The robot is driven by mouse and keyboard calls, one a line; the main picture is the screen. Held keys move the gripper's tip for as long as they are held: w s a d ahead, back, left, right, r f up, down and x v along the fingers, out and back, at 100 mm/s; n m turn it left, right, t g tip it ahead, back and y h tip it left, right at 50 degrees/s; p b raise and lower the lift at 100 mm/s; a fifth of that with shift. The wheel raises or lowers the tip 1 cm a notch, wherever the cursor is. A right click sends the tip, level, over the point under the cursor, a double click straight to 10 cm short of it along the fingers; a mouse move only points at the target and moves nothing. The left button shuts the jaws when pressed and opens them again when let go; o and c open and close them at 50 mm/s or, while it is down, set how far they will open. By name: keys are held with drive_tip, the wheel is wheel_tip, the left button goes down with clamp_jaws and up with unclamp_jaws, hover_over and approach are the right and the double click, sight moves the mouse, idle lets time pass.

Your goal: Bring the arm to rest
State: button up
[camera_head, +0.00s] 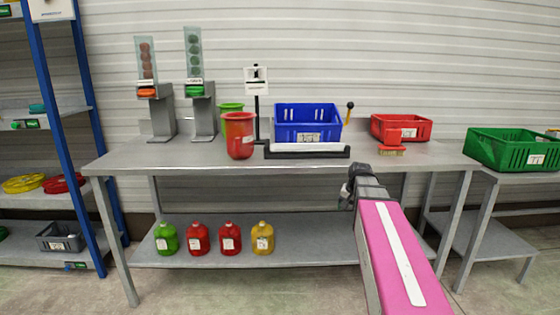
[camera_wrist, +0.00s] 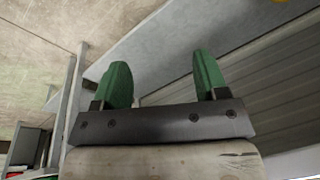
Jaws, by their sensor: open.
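My gripper (camera_wrist: 160,85) shows in the wrist view with its two green fingers apart and nothing between them. In the head view my pink arm reaches forward from the lower right, and its dark end is just in front of the table's front edge. The fingers cannot be made out in the head view. The grey metal table (camera_head: 180,163) stands ahead, and part of a grey surface fills the upper part of the wrist view.
On the table are a blue bin (camera_head: 306,122), a red container (camera_head: 239,135), a red bin (camera_head: 401,128) and two dispensers. Several coloured jugs (camera_head: 198,237) stand on the lower shelf. A green crate (camera_head: 512,150) sits on the right table. A blue-framed rack (camera_head: 70,130) is at left.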

drive_tip(key=s+a+f+n+g, duration=0.1)
drive_tip(key=s+a+f, duration=0.3)
drive_tip(key=s+f, duration=0.4)
drive_tip(key=s+a+f+n+g+h, duration=0.1)
drive_tip(key=s+a+f+n, duration=0.2)
drive_tip(key=s+f, duration=0.5)
wheel_tip(320, 180, down, 3)
drive_tip(key=shift+s+a+r+n, duration=0.2)
drive_tip(key=shift+a+n, duration=0.1)
drive_tip(key=shift+a, duration=0.4)
